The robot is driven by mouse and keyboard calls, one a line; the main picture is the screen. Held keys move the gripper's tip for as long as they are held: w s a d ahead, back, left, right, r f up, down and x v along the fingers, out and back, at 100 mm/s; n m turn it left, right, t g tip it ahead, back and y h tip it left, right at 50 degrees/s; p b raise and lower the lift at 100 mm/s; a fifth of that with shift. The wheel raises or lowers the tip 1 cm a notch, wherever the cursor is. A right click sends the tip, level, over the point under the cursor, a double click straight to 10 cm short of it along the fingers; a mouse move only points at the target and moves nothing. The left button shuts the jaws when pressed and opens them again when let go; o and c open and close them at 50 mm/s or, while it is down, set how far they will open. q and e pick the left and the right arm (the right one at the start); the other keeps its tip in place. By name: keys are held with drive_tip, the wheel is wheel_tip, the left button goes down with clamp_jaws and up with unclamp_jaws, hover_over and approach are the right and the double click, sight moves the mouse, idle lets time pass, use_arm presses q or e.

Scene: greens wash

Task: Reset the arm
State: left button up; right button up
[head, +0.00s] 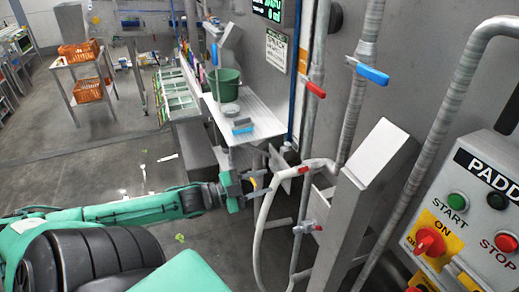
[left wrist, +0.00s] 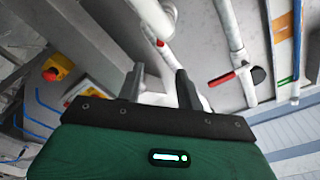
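My left arm comes in from the left in the head view, green and grey. Its left gripper (head: 254,183) is stretched out low in front of the pipes, below the steel shelf. In the left wrist view the two dark fingers of the left gripper (left wrist: 160,85) stand apart with a gap between them. I see no object held there. A pale pipe or hose passes beyond the fingertips; I cannot tell whether it touches them. My right gripper is not in view.
A white hose (head: 262,225) and valve pipes (head: 312,120) stand close to the gripper. A control panel (head: 470,200) is at the right. A steel shelf (head: 262,122) holds a green bucket (head: 224,84). A cart with orange baskets (head: 87,90) stands far left. Floor between is mostly clear.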

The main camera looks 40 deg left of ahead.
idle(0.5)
use_arm(q)
drive_tip(key=s+a+f+n+g+y, duration=0.1)
drive_tip(key=a+f+n+y, duration=0.3)
drive_tip(key=f, duration=0.5)
drive_tip(key=s+a+f+n+y, duration=0.1)
drive_tip(key=a+f+y, duration=0.1)
drive_tip(key=a+f, duration=0.55)
drive_tip(key=s+f+n+g+y+b, duration=0.1)
drive_tip(key=s+f+n+g+y, duration=0.3)
drive_tip(key=f, duration=0.9)
drive_tip(key=s+f+n+g, duration=0.1)
drive_tip(key=s+f, duration=0.5)
drive_tip(key=f, duration=0.7)
drive_tip(key=s+d+f+n+g, duration=0.1)
drive_tip(key=s+d+f+g, duration=0.2)
drive_tip(key=s+d+f, duration=0.5)
drive_tip(key=s+d+f+n+g, duration=0.1)
drive_tip(key=s+d+f+g, duration=0.15)
drive_tip(key=s+f, duration=0.55)
drive_tip(key=s+d+f+g+h, duration=0.1)
drive_tip(key=s+d+f+g, duration=0.1)
drive_tip(key=s+d+f, duration=0.3)
drive_tip(key=s+d+f+g+b, duration=0.1)
drive_tip(key=s+d+f, duration=0.5)
drive_tip(key=d, duration=0.6)
drive_tip(key=shift+g+h, duration=0.4)
drive_tip(key=shift+g, duration=0.25)
